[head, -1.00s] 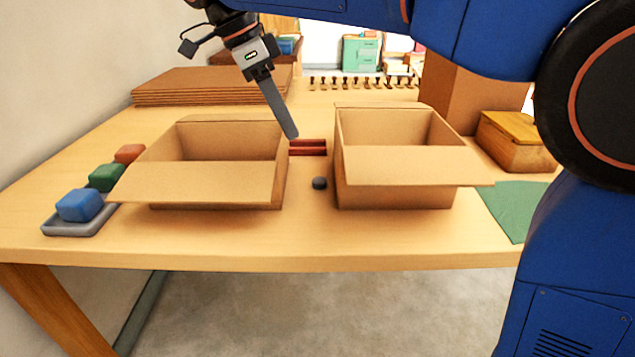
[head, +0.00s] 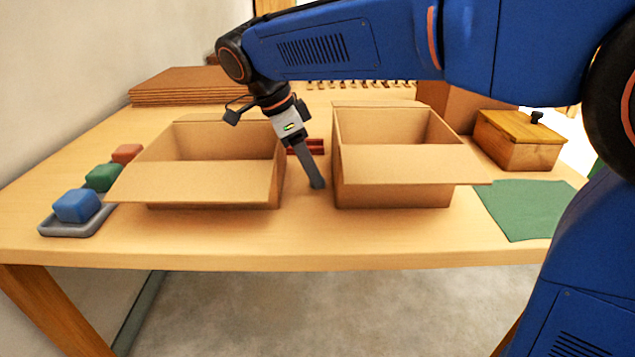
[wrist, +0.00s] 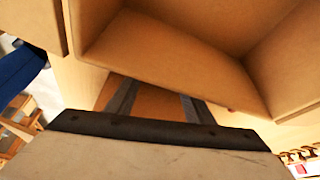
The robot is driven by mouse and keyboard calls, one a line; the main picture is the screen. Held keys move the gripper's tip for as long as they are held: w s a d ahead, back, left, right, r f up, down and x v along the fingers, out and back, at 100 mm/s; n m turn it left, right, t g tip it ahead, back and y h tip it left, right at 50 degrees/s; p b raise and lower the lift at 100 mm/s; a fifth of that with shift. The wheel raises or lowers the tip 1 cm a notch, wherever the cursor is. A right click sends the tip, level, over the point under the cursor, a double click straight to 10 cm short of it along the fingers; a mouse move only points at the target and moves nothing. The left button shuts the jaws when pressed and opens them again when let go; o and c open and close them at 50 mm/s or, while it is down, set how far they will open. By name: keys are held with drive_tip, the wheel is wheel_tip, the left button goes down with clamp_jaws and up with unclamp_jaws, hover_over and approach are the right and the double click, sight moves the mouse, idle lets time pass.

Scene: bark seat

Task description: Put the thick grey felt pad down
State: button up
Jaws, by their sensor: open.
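My gripper (head: 317,184) points down at the table in the gap between two open cardboard boxes, the left box (head: 205,185) and the right box (head: 400,170). Its two fingers stand apart in the wrist view (wrist: 158,100), with only a plain brown surface visible between them. The small dark grey pad is not visible now; the fingertips cover the spot where it lay in the head view. I cannot tell whether it lies between or under the fingers.
Box walls and front flaps stand close on both sides of my gripper. Dark red bars (head: 318,146) lie behind it. Blue (head: 77,205), green (head: 104,178) and red (head: 127,153) blocks are at left. A wooden box (head: 515,145) and green mat (head: 525,212) are at right. The front table strip is clear.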

drive_tip(key=shift+x, duration=0.8)
drive_tip(key=c, duration=1.2)
drive_tip(key=shift+r, duration=0.15)
wheel_tip(320, 180, up, 18)
